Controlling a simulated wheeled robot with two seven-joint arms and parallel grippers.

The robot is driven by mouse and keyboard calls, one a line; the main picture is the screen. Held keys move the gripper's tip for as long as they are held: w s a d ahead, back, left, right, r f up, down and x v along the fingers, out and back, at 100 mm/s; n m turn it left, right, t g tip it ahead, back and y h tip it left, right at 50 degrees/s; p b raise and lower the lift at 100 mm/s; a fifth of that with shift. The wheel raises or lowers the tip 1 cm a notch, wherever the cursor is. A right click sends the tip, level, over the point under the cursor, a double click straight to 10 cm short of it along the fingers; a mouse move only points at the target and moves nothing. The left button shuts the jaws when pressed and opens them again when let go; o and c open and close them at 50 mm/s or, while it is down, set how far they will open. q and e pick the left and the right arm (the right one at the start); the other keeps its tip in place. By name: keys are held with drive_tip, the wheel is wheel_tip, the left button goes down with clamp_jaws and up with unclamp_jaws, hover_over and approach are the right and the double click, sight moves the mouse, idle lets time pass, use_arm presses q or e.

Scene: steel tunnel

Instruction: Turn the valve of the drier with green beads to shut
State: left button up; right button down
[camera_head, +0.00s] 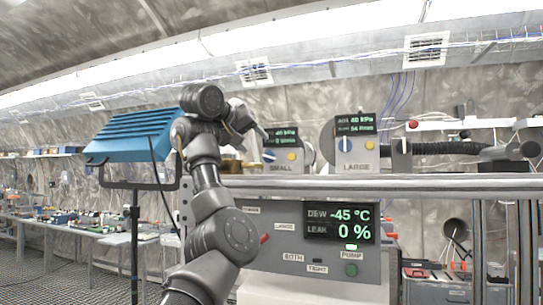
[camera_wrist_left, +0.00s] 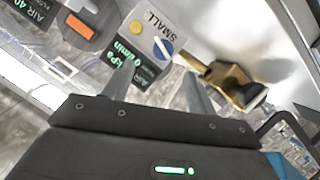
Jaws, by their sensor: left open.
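The driers and their green beads cannot be made out in either view. A brass fitting (camera_wrist_left: 230,80) with a dark end shows right of my left gripper's fingers in the left wrist view; I cannot tell whether it is the drier's valve. My left gripper (camera_wrist_left: 157,76) is open, with nothing seen between its fingers. Its fingers point toward the SMALL panel (camera_wrist_left: 151,27) with a blue-and-white knob. In the head view my left gripper (camera_head: 262,133) is raised in front of the SMALL panel (camera_head: 283,169), partly hidden by my arm. My right gripper is not in view.
The LARGE panel (camera_head: 356,168) has a blue-and-white knob. A steel rail (camera_head: 400,182) crosses in front. Below it a grey console (camera_head: 290,235) shows DEW -45 °C and LEAK 0 %. A blue lamp (camera_head: 135,135) on a stand is close left of my arm.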

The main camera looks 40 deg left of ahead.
sight(268, 157)
use_arm(q)
drive_tip(key=p+x, duration=0.1)
drive_tip(key=x, duration=0.1)
drive_tip(key=a+p+x, duration=0.1)
drive_tip(key=p+x, duration=0.1)
drive_tip(key=shift+r, duration=0.15)
drive_tip(key=p+x, duration=0.3)
drive_tip(key=x, duration=0.2)
drive_tip(key=shift+d, duration=0.1)
drive_tip(key=shift+w, duration=0.25)
drive_tip(key=shift+w+f+p, duration=0.1)
drive_tip(key=shift+f+p, duration=0.2)
drive_tip(key=shift+p, duration=0.05)
drive_tip(key=shift+w+f, duration=0.15)
drive_tip(key=shift+w, duration=0.05)
drive_tip(key=c, duration=1)
